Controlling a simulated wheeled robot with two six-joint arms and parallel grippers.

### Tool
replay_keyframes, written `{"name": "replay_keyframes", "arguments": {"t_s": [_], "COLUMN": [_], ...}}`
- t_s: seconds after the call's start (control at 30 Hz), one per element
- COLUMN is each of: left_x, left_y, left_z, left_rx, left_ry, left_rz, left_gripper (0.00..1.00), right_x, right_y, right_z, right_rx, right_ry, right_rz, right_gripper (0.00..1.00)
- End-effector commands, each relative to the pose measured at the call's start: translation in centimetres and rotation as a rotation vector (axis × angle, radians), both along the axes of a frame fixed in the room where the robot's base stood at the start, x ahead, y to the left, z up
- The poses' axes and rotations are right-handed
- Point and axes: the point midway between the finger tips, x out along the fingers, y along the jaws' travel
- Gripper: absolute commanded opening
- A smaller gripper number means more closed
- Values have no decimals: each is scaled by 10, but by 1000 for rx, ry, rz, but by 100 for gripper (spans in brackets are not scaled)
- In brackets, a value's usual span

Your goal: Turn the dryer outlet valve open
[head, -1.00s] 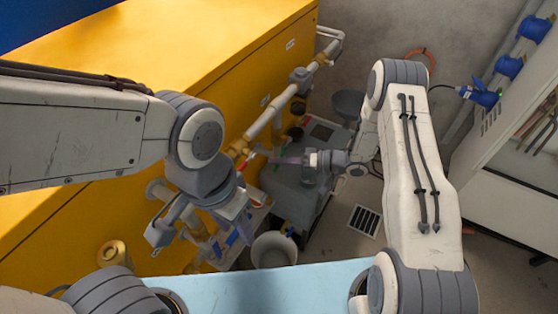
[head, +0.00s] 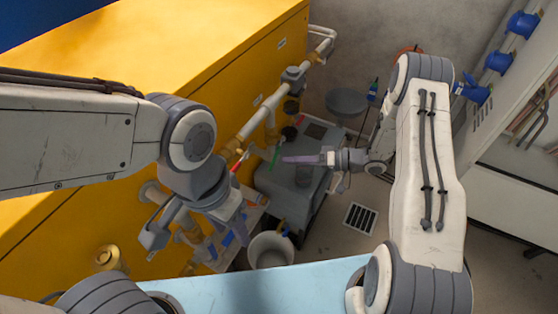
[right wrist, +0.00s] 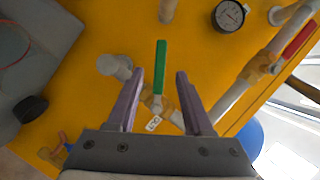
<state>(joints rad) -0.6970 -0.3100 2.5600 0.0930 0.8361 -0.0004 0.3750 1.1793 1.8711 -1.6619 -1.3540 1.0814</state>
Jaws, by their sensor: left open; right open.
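A valve with a green lever handle (right wrist: 161,68) sits on the pipework in front of the yellow cabinet, with a small white tag (right wrist: 153,124) near its base. In the right wrist view the lever stands between my spread right fingers, apparently beyond their tips. The same green lever (head: 274,156) shows in the head view, left of my right gripper (head: 283,159), with a small gap between. My right gripper is open and empty. A red lever (right wrist: 299,37) is to the right in the wrist view. My left gripper (head: 243,232) is open and empty, lower left. The tag's writing is unreadable.
The yellow cabinet (head: 190,60) fills the left side. A grey box-shaped unit (head: 292,190) stands below my right gripper. A white bucket (head: 270,250) is on the floor nearby. A round gauge (right wrist: 229,15) and a black knob (right wrist: 30,108) flank the lever in the wrist view.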

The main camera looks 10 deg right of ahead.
Motion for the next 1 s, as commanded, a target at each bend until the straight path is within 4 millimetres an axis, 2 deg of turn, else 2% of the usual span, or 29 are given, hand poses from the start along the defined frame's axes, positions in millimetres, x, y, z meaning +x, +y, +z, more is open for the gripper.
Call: {"name": "replay_keyframes", "arguments": {"t_s": [0.1,0.3,0.67,0.77,1.0], "left_x": [0,0,0,0,0], "left_y": [0,0,0,0,0], "left_z": [-1,-2,-4,-20,-89], "left_rx": [0,0,0,0,1], "left_ry": [0,0,0,0,1], "left_rz": [0,0,0,0,0], "left_gripper": [50,50,50,50,50], "right_x": [-6,-12,-12,-9,11], "right_y": [-21,-38,-39,-35,-18], "right_z": [4,9,8,0,-19], "right_rx": [-1,-1,1,22,131], "right_ry": [-1,1,0,-11,-80], "right_rz": [-4,-1,-2,-26,-190], "right_gripper": [51,51,51,51,51]}}
